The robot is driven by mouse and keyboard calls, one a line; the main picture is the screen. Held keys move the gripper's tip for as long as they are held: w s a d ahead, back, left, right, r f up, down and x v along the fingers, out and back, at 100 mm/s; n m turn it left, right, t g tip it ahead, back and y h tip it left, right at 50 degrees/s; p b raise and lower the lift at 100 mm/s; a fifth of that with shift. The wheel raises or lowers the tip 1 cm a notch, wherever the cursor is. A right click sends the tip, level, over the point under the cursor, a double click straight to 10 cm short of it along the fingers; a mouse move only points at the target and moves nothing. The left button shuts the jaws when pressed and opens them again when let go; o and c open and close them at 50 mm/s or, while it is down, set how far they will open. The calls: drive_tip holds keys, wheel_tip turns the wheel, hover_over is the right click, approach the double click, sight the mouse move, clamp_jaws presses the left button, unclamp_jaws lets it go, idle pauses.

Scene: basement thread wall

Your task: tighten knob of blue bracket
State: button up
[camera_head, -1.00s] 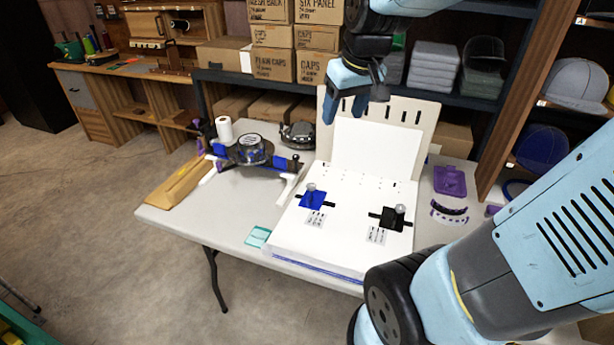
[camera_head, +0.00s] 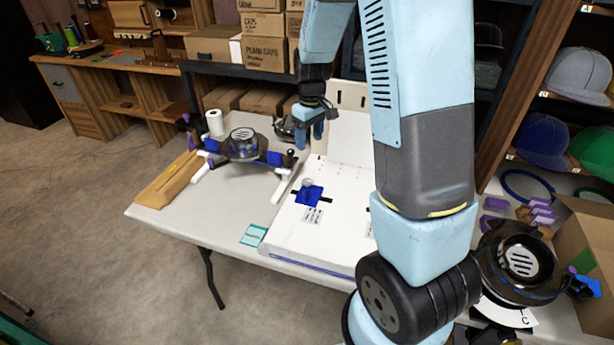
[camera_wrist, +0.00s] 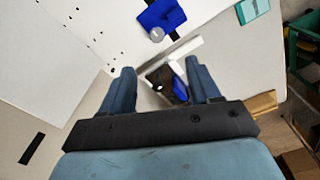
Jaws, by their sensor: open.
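The blue bracket (camera_head: 309,197) lies on the white board (camera_head: 290,245) on the table. Its round grey knob (camera_head: 307,184) stands on its upper side. In the wrist view the blue bracket (camera_wrist: 163,17) and its knob (camera_wrist: 156,34) show at the top, beyond the fingers. My gripper (camera_head: 310,137) hangs above the board's back left, up and behind the bracket, apart from it. In the wrist view my gripper (camera_wrist: 160,84) has its two blue fingers spread with nothing held between them. The black bracket is mostly hidden behind my arm.
A black and blue device (camera_head: 243,147) on white rails stands left of the board. A teal card (camera_head: 253,235) lies at the table's front. A white upright panel (camera_head: 348,138) rises behind the board. Shelves with boxes (camera_head: 262,38) stand behind; a cardboard box (camera_head: 588,240) is at right.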

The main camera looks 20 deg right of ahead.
sight(308, 181)
drive_tip(key=f, duration=0.5)
drive_tip(key=w+f, duration=0.1)
drive_tip(key=f, duration=1.1)
drive_tip(key=shift+w+f, duration=0.15)
drive_tip(key=shift+w, duration=0.25)
drive_tip(key=shift+c, duration=0.2)
drive_tip(key=shift+d, duration=0.1)
drive_tip(key=c, duration=1)
